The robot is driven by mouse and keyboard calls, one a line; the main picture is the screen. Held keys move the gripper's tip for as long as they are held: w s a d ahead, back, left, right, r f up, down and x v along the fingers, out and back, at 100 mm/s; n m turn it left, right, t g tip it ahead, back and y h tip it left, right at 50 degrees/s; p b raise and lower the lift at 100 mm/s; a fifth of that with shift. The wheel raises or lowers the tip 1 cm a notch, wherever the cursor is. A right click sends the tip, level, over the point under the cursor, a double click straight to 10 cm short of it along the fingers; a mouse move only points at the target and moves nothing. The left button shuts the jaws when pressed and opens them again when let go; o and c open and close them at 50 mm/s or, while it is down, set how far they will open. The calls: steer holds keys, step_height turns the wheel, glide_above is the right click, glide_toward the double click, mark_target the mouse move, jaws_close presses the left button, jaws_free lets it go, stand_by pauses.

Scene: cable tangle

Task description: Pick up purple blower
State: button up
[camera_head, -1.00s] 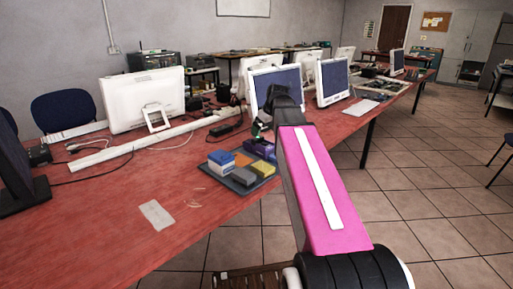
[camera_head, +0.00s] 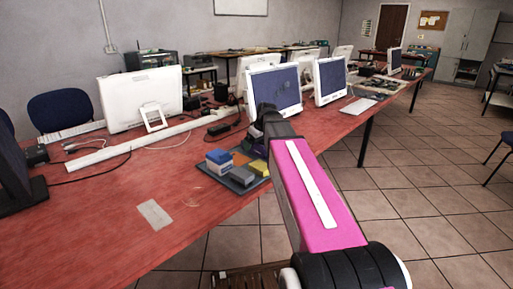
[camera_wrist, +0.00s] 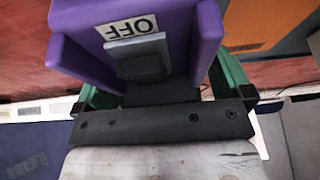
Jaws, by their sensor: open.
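The purple blower (camera_wrist: 180,22) fills the upper middle of the wrist view, very close, with an "OFF" label and a grey switch on it. In the head view a small purple part of it (camera_head: 248,144) shows beside my gripper (camera_head: 258,128), which hides the rest. In the wrist view my gripper (camera_wrist: 162,80) is open, with a green finger on each side of the blower. The fingers are partly hidden behind it. I cannot tell whether they touch it.
A dark tray (camera_head: 243,187) with blue, yellow and grey blocks sits at the red table's (camera_head: 100,225) near edge. Monitors (camera_head: 274,91) stand close behind my gripper. A pale card (camera_head: 154,214) lies at front left, with clear tabletop around it.

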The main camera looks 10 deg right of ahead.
steer(key=c, duration=1.2)
steer(key=shift+r, duration=0.1)
steer(key=shift+r, duration=0.7)
step_height(320, 180, up, 2)
steer(key=shift+r, duration=0.15)
steer(key=s+a+r, duration=0.2)
steer(key=a, duration=0.1)
steer(key=s+a+r, duration=0.2)
steer(key=s, duration=0.1)
steer(key=s+a+r, duration=0.2)
steer(key=a+r, duration=0.1)
steer(key=shift+s+a, duration=0.35)
steer(key=shift+s, duration=0.05)
steer(key=shift+o, duration=1.4)
